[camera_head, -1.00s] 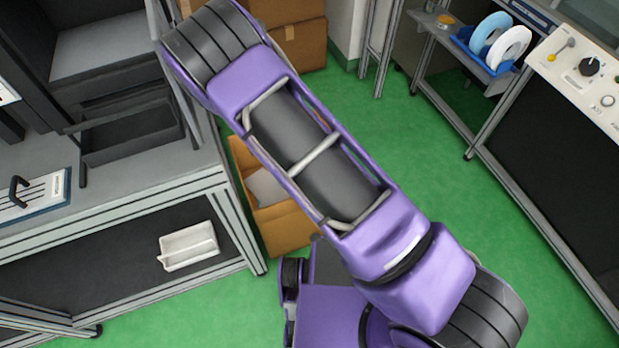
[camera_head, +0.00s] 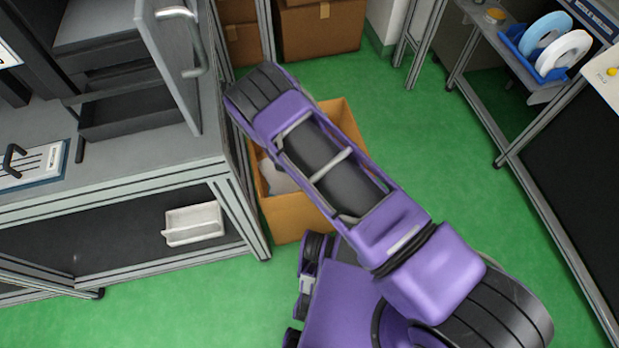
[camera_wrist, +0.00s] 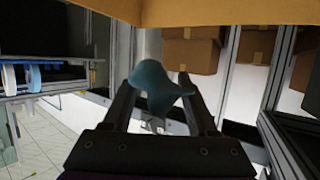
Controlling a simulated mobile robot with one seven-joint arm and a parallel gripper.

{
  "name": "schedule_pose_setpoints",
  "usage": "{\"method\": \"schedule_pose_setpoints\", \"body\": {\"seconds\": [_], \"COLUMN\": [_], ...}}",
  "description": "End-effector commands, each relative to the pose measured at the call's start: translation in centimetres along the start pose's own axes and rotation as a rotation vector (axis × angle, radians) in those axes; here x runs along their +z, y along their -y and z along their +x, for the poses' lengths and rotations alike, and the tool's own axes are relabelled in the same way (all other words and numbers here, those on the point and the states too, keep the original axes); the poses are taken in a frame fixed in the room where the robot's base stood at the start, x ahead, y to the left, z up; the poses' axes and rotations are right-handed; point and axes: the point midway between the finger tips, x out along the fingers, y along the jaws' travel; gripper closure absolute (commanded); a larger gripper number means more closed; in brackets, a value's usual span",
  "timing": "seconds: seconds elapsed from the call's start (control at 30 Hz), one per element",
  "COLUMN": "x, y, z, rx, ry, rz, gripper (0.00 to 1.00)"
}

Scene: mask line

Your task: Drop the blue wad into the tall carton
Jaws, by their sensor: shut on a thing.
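My gripper (camera_wrist: 157,86) is in the wrist view, its two dark fingers shut on the blue wad (camera_wrist: 156,88), a crumpled teal-blue lump. The tall carton (camera_head: 293,219) is an open brown cardboard box on the green floor in the head view. Some greyish-white material lies inside it, and my purple arm hides part of its opening. A tan cardboard surface (camera_wrist: 215,11) crosses the top of the wrist view, beyond the wad; I cannot tell for sure that it is the carton. My gripper and the wad are hidden in the head view.
A grey metal bench (camera_head: 120,190) stands close left of the carton, with a white tray (camera_head: 194,224) on its lower shelf. Closed boxes (camera_head: 320,30) stand behind. A rack with tape rolls (camera_head: 563,53) is at right. Green floor is clear between.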

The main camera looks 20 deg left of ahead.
Motion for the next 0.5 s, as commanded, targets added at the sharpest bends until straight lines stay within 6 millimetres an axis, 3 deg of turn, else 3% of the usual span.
{"method": "schedule_pose_setpoints", "body": {"seconds": [0.2, 0.5], "x": [2.7, 3.2], "y": [0.0, 0.0], "z": [1.0, 1.2], "rx": [0.0, 0.0], "ry": [0.0, -0.001], "rz": [0.0, 0.001], "gripper": [0.92, 0.92]}}
